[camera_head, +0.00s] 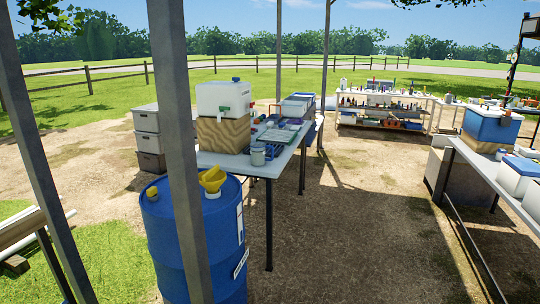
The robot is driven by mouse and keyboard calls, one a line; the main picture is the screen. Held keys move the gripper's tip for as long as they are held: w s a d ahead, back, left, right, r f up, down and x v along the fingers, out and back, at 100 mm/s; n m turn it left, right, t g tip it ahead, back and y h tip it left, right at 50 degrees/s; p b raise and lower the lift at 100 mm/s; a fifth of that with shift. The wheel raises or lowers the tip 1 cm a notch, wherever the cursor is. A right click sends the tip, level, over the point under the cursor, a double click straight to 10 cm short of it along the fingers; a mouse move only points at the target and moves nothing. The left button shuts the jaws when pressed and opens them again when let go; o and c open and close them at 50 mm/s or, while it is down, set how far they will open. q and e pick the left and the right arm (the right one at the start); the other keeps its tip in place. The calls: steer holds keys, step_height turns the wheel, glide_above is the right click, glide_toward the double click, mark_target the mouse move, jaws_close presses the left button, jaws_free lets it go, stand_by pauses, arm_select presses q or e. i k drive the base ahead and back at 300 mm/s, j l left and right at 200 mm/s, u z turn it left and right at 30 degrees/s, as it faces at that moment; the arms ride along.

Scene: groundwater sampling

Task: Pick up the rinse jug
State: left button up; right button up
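No thing in view is clearly the rinse jug. Neither of my grippers is in view.
A blue drum (222,240) with a yellow funnel (212,180) stands before the table. Grey posts (180,140) cross the left side. Grey crates (147,140) are stacked behind. A blue cooler (490,126) is on the right table. Open dirt (350,230) lies between the tables.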

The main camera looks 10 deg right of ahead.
mark_target(258, 150)
steer(key=i+l+z, duration=0.5)
steer(key=i+z, duration=0.65)
steer(key=i+u, duration=0.35)
steer(key=i, duration=0.15)
steer(key=i+l+u, duration=0.25)
steer(key=i+u, duration=0.15)
steer(key=i, duration=0.1)
